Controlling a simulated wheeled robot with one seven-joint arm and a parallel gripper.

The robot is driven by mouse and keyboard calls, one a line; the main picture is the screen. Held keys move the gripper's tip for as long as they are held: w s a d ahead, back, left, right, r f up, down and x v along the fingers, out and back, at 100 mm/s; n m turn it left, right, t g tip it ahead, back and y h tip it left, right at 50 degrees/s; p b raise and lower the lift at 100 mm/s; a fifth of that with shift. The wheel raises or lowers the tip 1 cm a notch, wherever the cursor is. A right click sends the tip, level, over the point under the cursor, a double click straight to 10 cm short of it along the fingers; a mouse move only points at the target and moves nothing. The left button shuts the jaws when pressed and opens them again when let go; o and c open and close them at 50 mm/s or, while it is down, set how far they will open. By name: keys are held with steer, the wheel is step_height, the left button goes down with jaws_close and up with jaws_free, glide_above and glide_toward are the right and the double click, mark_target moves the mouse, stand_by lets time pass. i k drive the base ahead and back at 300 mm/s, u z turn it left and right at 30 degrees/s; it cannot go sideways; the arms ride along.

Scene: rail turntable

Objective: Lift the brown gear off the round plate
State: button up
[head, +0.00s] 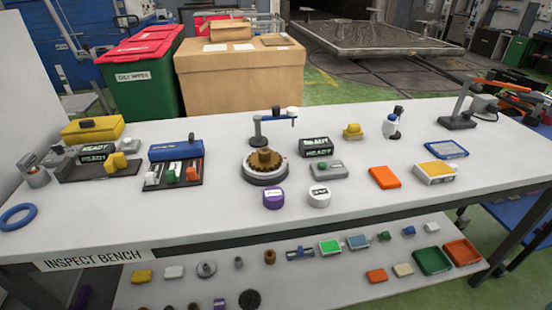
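The brown gear (265,161) lies flat on the round plate (265,179), with a brown hub standing up from its middle. The plate is a pale disc on a dark base, near the middle of the white bench (225,220). The gear covers most of the plate's top, leaving its rim showing. I do not see my gripper in the head view.
A grey stand with a blue arm (266,116) rises just behind the gear. A purple round container (273,197) and a white one (319,196) stand in front. A dark READY box (316,147) is to the right. The bench's front middle is clear.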

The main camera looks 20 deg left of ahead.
mark_target(264, 160)
steer(key=u, duration=0.05)
steer(key=k, duration=0.6)
steer(key=u, duration=0.8)
steer(key=i, duration=1)
